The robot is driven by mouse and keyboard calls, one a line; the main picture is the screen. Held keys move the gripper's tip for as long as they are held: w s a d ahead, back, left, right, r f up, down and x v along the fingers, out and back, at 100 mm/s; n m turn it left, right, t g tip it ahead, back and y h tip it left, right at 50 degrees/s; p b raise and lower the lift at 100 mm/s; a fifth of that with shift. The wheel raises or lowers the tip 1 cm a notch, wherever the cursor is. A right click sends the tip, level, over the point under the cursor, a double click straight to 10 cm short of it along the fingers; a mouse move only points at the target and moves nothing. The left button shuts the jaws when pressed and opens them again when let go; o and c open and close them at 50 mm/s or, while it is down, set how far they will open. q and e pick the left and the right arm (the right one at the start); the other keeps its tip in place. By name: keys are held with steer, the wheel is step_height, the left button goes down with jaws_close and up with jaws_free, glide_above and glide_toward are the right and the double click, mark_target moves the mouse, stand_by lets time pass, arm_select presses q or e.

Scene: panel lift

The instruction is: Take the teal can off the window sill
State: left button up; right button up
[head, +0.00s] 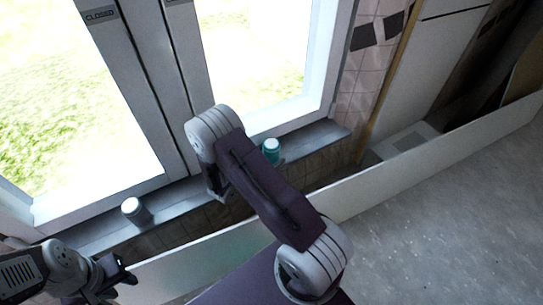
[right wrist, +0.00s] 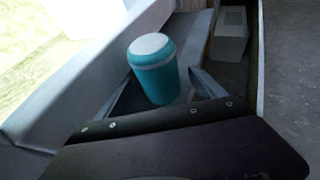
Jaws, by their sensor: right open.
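The teal can (head: 271,152) with a white lid stands upright on the window sill (head: 318,136), partly covered by my right arm in the head view. In the right wrist view the teal can (right wrist: 157,78) stands between the fingers of my right gripper (right wrist: 162,82). The jaws are open, with a visible gap at the right finger; whether the left finger touches the can is unclear. The right gripper is hidden behind my arm in the head view. My left gripper (head: 122,276) is at the lower left, away from the can; its jaw opening is unclear.
A grey can with a white lid (head: 136,211) stands further left on the sill. The window frame (head: 150,90) rises behind the sill. A long pale panel (head: 400,182) runs in front of it. Open grey floor (head: 450,215) lies to the right.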

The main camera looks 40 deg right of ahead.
mark_target(269, 148)
steer(key=x, duration=0.2)
steer(key=shift+w+d+f+b, duration=0.1)
steer(key=shift+d+f+b, duration=0.15)
steer(key=shift+f+b, duration=0.1)
steer(key=shift+r, duration=0.15)
steer(key=c, duration=1.7)
arm_select(q)
steer(key=shift+f, duration=0.9)
steer(key=shift+r, duration=0.1)
arm_select(e)
steer(key=shift+r, duration=0.15)
